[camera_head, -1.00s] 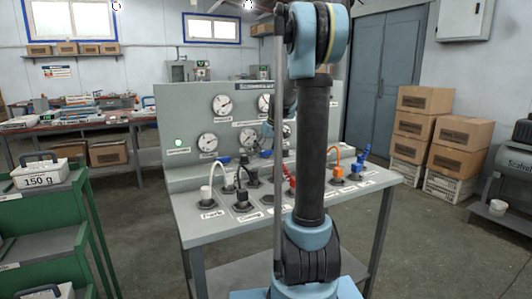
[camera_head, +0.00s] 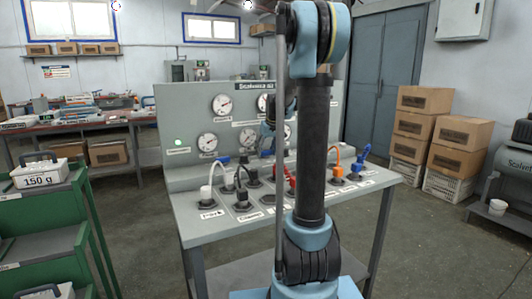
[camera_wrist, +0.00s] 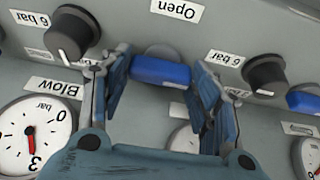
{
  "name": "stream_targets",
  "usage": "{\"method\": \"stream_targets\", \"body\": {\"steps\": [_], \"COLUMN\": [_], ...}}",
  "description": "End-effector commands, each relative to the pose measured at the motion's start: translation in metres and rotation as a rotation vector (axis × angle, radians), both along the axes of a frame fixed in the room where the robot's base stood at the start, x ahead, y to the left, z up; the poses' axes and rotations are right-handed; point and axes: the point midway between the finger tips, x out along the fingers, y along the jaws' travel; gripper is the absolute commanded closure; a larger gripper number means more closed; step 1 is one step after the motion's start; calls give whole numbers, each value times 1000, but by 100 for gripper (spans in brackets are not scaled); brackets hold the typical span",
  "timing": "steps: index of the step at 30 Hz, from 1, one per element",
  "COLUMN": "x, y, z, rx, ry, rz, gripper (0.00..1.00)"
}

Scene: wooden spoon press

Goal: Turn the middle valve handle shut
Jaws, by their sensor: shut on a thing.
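The valve handle is a blue bar (camera_wrist: 161,72) on a round grey hub, on the grey panel in the wrist view. An upside-down "Open" label (camera_wrist: 176,9) is beyond it. The bar lies across the picture, nearly level. My gripper (camera_wrist: 164,64) is shut on the bar, one finger at each end. In the head view my arm hides the handle and most of my gripper.
Black knobs flank the handle at left (camera_wrist: 72,34) and right (camera_wrist: 265,74). Another blue handle (camera_wrist: 303,100) is at the right edge. A "Blow" gauge (camera_wrist: 34,136) is at lower left. The console (camera_head: 205,228) bears hoses; a green shelf cart (camera_head: 40,208) stands left.

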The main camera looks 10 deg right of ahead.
Motion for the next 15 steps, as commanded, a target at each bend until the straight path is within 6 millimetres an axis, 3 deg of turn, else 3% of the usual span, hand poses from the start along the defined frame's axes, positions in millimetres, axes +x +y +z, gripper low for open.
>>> {"method": "stream_targets", "body": {"steps": [5, 6, 8, 15], "x": [0, 0, 0, 0], "y": [0, 0, 0, 0], "z": [0, 0, 0, 0], "rx": [0, 0, 0, 0], "ry": [0, 0, 0, 0], "rz": [-1, -1, -1, 0], "gripper": [67, 34, 23, 23]}}
